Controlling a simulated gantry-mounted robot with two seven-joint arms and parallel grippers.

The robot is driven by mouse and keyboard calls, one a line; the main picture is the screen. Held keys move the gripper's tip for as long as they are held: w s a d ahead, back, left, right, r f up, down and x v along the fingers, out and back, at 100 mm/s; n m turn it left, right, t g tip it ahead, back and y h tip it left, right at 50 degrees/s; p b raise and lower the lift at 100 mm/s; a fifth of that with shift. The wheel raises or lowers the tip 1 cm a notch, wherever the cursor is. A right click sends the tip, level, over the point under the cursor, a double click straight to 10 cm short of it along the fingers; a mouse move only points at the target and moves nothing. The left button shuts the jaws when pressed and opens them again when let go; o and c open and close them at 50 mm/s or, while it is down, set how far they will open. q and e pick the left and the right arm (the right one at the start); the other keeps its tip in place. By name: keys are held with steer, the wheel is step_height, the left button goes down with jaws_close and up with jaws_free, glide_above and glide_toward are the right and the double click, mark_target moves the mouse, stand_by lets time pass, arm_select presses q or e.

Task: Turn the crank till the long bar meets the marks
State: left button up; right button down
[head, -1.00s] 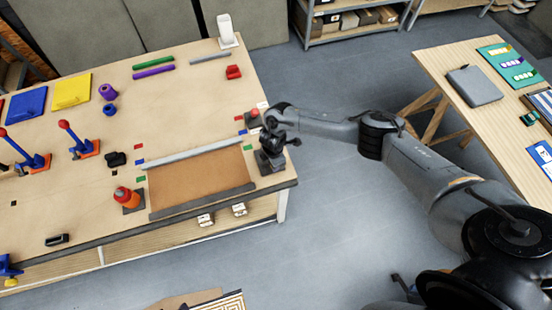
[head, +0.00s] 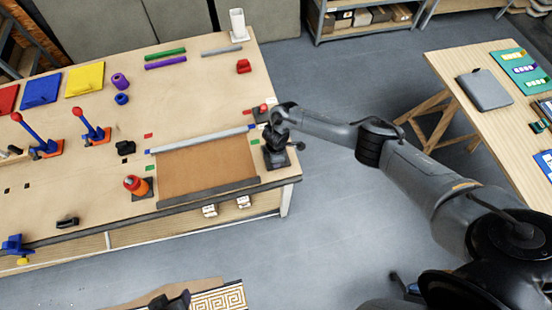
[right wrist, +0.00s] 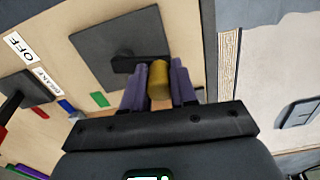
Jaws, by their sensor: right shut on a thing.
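The long bar (head: 203,139) is a pale grey rod across the brown panel (head: 205,172) on the bench. Its left end is close to the left blue mark (head: 148,151); its right end is near the marks at the right side. Red marks (head: 148,135) lie farther back and green marks (head: 255,141) nearer. The dark crank unit (head: 276,156) stands at the panel's right end. My right gripper (right wrist: 158,72) is shut on the crank's yellow handle (right wrist: 159,80), seen between its fingers in the right wrist view.
A red-knobbed brake lever (head: 262,108) stands just behind the crank; its OFF label (right wrist: 19,46) shows in the right wrist view. An orange-red device (head: 138,186) sits left of the panel. Open floor lies right of the bench.

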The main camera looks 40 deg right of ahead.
steer(key=c, duration=0.9)
jaws_free()
steer(key=shift+r, duration=0.15)
step_height(320, 180, up, 11)
steer(key=shift+f, duration=0.15)
steer(key=shift+f, duration=0.1)
